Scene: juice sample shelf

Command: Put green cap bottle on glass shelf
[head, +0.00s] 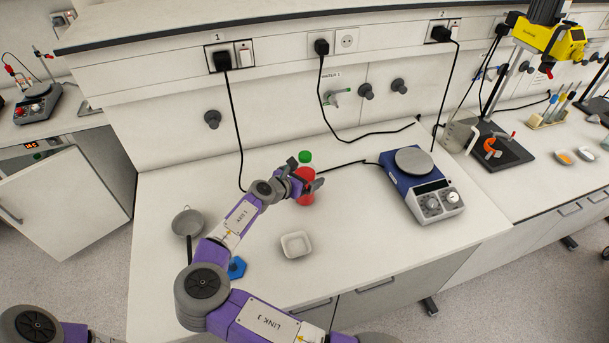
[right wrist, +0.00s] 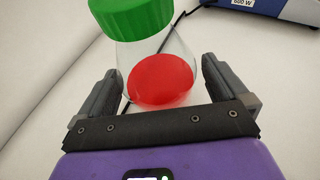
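The green cap bottle (head: 305,158) stands upright on the white bench in the head view, clear glass with red contents. It fills the upper middle of the right wrist view (right wrist: 162,80), where its green cap is cut by the top edge. My right gripper (head: 306,178) is at the bottle, and its finger partly covers the bottle in the head view. In the right wrist view the gripper (right wrist: 162,82) is open, with one finger on each side of the bottle and narrow gaps beside the glass. My left gripper is out of view. I see no glass shelf.
A blue hotplate stirrer (head: 424,187) stands right of the bottle, with a black cable running behind it. A white dish (head: 296,244), a grey pan (head: 187,223) and a blue object (head: 236,267) lie nearer the front. The bench between bottle and stirrer is mostly clear.

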